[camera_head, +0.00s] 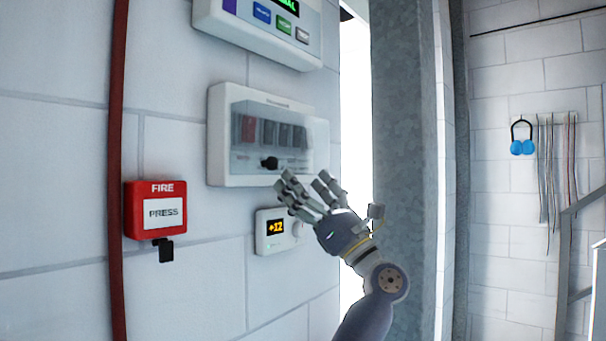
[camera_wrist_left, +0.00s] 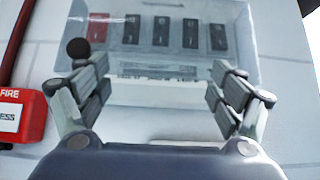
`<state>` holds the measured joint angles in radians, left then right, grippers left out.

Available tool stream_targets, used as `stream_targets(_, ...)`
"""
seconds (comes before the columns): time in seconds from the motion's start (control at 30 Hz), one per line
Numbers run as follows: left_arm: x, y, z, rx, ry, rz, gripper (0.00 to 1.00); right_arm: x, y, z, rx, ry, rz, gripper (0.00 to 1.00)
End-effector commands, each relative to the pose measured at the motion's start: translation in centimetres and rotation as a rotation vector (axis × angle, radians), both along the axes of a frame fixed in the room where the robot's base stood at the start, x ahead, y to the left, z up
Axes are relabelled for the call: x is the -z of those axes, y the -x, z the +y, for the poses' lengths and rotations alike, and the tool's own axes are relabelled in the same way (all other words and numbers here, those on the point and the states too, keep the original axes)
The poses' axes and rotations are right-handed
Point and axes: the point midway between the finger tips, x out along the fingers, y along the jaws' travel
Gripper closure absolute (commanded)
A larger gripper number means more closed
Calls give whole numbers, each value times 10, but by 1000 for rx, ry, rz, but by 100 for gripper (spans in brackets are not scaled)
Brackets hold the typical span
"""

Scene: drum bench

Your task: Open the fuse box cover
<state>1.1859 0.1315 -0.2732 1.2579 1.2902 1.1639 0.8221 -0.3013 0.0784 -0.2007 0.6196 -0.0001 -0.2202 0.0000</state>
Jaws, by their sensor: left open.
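The fuse box (camera_head: 217,140) is a white box on the left wall with a clear cover (camera_head: 300,155) over a row of dark switches and one red switch. The cover looks closed. A black round knob (camera_head: 269,163) sits low on it and also shows in the left wrist view (camera_wrist_left: 78,47). My left gripper (camera_head: 308,195) is just below and in front of the box's lower right part. In the left wrist view my left gripper (camera_wrist_left: 155,95) is open, with its fingers spread and nothing between them, in front of the cover. My right gripper is out of view.
A red fire call point (camera_head: 154,188) is on the wall to the left, beside a red vertical pipe (camera_head: 118,150). A small +12 thermostat (camera_head: 268,243) is below the box. A display panel (camera_head: 260,30) is above. A grey column (camera_head: 405,150) stands to the right.

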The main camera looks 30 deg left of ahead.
Motion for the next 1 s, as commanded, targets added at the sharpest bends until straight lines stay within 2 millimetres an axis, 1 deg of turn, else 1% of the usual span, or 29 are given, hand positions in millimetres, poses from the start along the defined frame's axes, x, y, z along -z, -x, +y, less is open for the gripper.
stream_targets(0.03,-4,0,3,0,-1,0,13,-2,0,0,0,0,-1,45)
stream_targets(0.1,-6,0,5,1,0,-1,13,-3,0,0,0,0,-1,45)
stream_targets(0.37,-6,-1,6,1,0,0,13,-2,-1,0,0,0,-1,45)
stream_targets(0.4,-6,0,6,1,0,0,16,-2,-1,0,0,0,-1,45)
stream_targets(0.43,-6,0,6,1,0,0,22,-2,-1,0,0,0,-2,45)
stream_targets(0.47,-6,0,6,1,0,0,29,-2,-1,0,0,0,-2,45)
stream_targets(0.5,-6,0,6,1,0,1,38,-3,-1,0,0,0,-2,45)
stream_targets(0.57,-6,0,6,1,0,1,52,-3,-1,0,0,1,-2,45)
stream_targets(0.6,-6,0,6,1,0,1,61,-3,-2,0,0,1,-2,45)
stream_targets(0.67,-7,0,6,1,0,0,75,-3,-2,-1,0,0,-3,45)
stream_targets(0.7,-7,0,6,1,-1,0,77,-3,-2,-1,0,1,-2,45)
stream_targets(1.0,-13,0,2,4,28,0,77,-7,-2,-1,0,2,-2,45)
